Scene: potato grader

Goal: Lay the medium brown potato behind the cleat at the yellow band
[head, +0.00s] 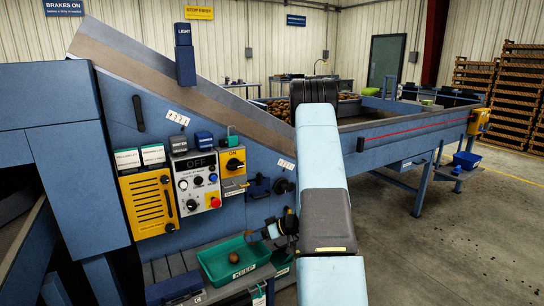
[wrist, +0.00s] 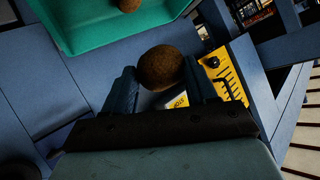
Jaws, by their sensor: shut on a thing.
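My gripper (head: 270,231) is low in front of the blue machine, above and to the right of the green KEEP tray (head: 262,247). In the wrist view it is shut on a round brown potato (wrist: 160,68), held between the two fingers. The held potato also shows in the head view (head: 248,236) as a small brown shape at the fingertips. Another brown potato (head: 234,258) lies in the green tray; it also shows in the wrist view (wrist: 129,5). I cannot make out a cleat or a yellow band on the sloping conveyor (head: 190,88).
A control panel (head: 198,183) and a yellow vented box (head: 153,203) stand left of my gripper. A yellow ON box (head: 233,161) is above it. A hopper with many potatoes (head: 348,97) is behind my arm. Open floor lies to the right.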

